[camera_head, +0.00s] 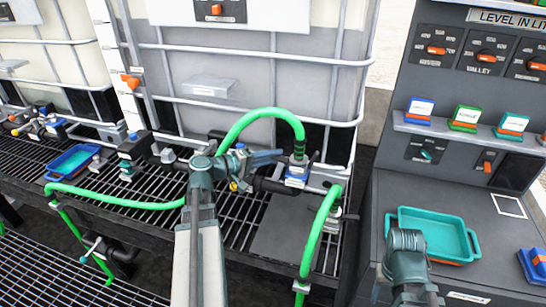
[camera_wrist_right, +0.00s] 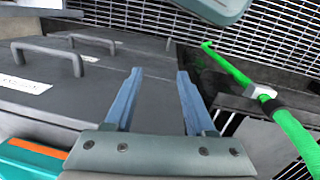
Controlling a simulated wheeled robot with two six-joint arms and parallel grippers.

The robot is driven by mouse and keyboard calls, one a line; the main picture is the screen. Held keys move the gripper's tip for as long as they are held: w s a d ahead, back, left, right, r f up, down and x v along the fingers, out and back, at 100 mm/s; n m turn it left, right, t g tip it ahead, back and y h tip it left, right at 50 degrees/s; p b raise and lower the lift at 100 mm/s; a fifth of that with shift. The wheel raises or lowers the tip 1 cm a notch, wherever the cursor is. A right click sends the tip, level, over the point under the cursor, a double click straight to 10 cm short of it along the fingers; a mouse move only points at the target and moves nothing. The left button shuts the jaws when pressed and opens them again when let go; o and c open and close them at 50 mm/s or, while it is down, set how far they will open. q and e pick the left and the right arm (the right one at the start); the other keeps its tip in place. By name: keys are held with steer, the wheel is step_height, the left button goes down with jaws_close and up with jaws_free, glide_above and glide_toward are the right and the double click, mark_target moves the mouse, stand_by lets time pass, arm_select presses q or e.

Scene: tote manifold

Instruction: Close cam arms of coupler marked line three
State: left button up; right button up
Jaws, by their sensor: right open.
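A coupler (camera_head: 297,171) with a blue-edged tag stands at the end of the looping green hose (camera_head: 262,116) in the head view. The tag's writing is too small to read, and its cam arms are too small to judge. My left gripper (camera_head: 278,157) points right, with its bluish fingers just left of the coupler's upper part. I cannot tell whether they touch it or how far apart they are. My right gripper is open and empty in the right wrist view (camera_wrist_right: 159,75), above a dark grey surface. In the head view, its fingers are not clearly seen.
A second green hose (camera_head: 318,232) runs down on the right. A teal tray (camera_head: 432,235) lies on the grey console (camera_head: 375,215) near my right arm. White tanks (camera_head: 250,75) stand behind the black grating (camera_head: 150,218). A blue tray (camera_head: 72,160) lies at left.

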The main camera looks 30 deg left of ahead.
mark_target(278, 157)
arm_select(q)
jaws_close()
steer(key=shift+r+p, duration=0.25)
steer(key=shift+p, duration=0.2)
steer(key=r+m+g+y+p, duration=0.1)
steer(key=p, duration=0.2)
steer(key=d+m+g+y+p, duration=0.1)
steer(key=y+p, duration=0.1)
steer(key=p, duration=0.2)
steer(key=r+m+g+y+p, duration=0.1)
steer(key=m+p, duration=0.1)
steer(key=p, duration=0.1)
steer(key=shift+d+r+p, duration=0.3)
steer(key=shift+r, duration=0.05)
steer(key=shift+w+d+r+m+g+y+p, duration=0.15)
steer(key=shift+d+m+g+y+p, duration=0.3)
steer(key=shift+y+p, duration=0.55)
steer(key=shift+w+d+m+g+y+p, duration=0.1)
steer(key=shift+d+m+g+y+p, duration=0.15)
steer(key=shift+m+y+p, duration=0.4)
steer(key=shift+y, duration=0.35)
